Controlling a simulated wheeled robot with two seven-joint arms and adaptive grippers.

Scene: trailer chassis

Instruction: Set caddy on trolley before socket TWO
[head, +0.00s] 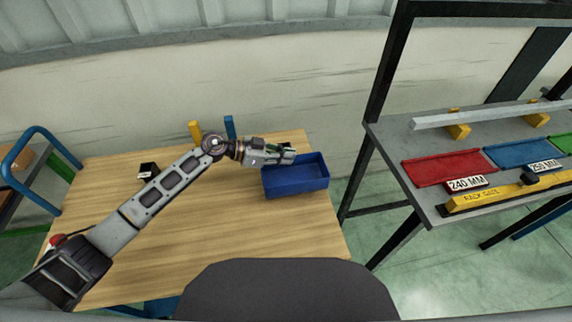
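A blue open-topped box (296,181), which looks like the caddy, stands upright on the right part of a wooden table (215,240). My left arm reaches across the table from the lower left. My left gripper (288,154) is at the box's back left corner, over or against its rim. Its fingers are small and overlap the box, so I cannot tell whether they are open or shut on the rim. My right gripper is not in view. A blue tubular handle (38,135) at the left edge may belong to the trolley. No socket marked TWO is visible.
A small black block (148,169) sits at the table's back left. Yellow (195,132) and blue (230,127) posts stand at its back edge. A grey rack bench (415,150) at right holds a red tray (445,166), a blue tray (518,153) and a yellow bar (505,195).

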